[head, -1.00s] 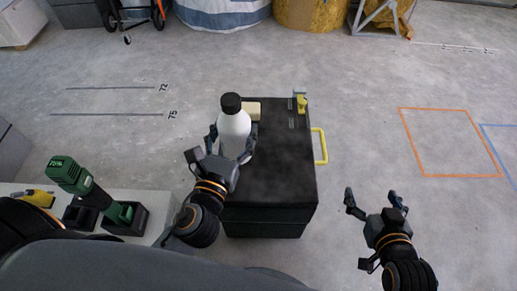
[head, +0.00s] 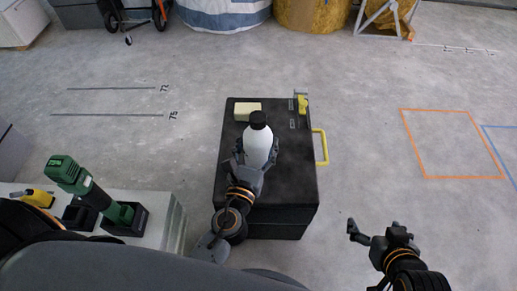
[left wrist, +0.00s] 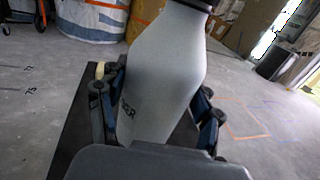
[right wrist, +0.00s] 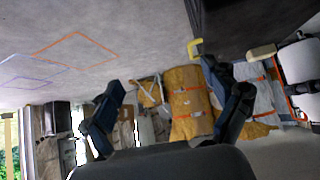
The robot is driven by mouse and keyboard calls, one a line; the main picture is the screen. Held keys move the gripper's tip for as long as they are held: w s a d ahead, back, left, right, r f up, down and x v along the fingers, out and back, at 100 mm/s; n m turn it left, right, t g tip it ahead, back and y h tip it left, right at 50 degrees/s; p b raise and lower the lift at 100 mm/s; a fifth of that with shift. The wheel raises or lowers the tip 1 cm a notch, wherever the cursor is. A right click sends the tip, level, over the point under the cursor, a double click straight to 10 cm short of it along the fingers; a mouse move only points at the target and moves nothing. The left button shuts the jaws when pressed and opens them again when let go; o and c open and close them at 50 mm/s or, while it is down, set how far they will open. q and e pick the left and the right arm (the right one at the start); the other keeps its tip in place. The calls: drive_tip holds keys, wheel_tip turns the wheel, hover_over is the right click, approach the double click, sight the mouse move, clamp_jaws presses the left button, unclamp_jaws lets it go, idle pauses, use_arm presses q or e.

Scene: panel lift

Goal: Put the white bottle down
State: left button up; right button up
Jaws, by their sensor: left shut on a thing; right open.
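The white bottle (head: 259,147) with a black cap is upright over the middle of the black case's top (head: 285,180). My left gripper (head: 252,165) is shut on it; in the left wrist view the white bottle (left wrist: 160,75) fills the space between the fingers. Whether its base touches the case top is hidden by the gripper. My right gripper (head: 378,232) is open and empty to the right of the case, and it shows open in the right wrist view (right wrist: 170,105).
A cream block (head: 247,111) lies at the case's far left corner. A yellow clip (head: 303,104) sits at the far right corner, and a yellow handle (head: 321,147) sticks out on the right. A green drill (head: 90,190) stands on a grey bench at left.

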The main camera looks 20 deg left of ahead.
use_arm(q)
drive_tip(key=shift+w+a+f+b, duration=0.25)
drive_tip(key=shift+w+f+b, duration=0.55)
drive_tip(key=shift+f, duration=0.45)
drive_tip(key=shift+w+a+f+b, duration=0.15)
drive_tip(key=shift+w+f+b, duration=0.35)
drive_tip(key=shift+w+f, duration=0.55)
drive_tip(key=shift+f, duration=0.05)
use_arm(e)
drive_tip(key=w+a+r+t+y, duration=0.2)
drive_tip(key=w+a+r+t, duration=0.2)
drive_tip(key=w+r+t, duration=0.55)
use_arm(q)
drive_tip(key=f+b, duration=0.3)
drive_tip(key=shift+w+a+f, duration=0.15)
drive_tip(key=shift+w+f, duration=0.1)
drive_tip(key=shift+f, duration=0.05)
use_arm(e)
drive_tip(key=s+r+t+y, duration=0.1)
drive_tip(key=s+r+t, duration=0.2)
drive_tip(key=r, duration=0.4)
drive_tip(key=s+r+t+y, duration=0.2)
drive_tip(key=s+r+t, duration=0.1)
drive_tip(key=r, duration=0.4)
drive_tip(key=shift+a+r+n+t, duration=0.15)
drive_tip(key=shift+a+n+t, duration=0.05)
drive_tip(key=shift+n+t, duration=0.25)
drive_tip(key=shift+s, duration=0.15)
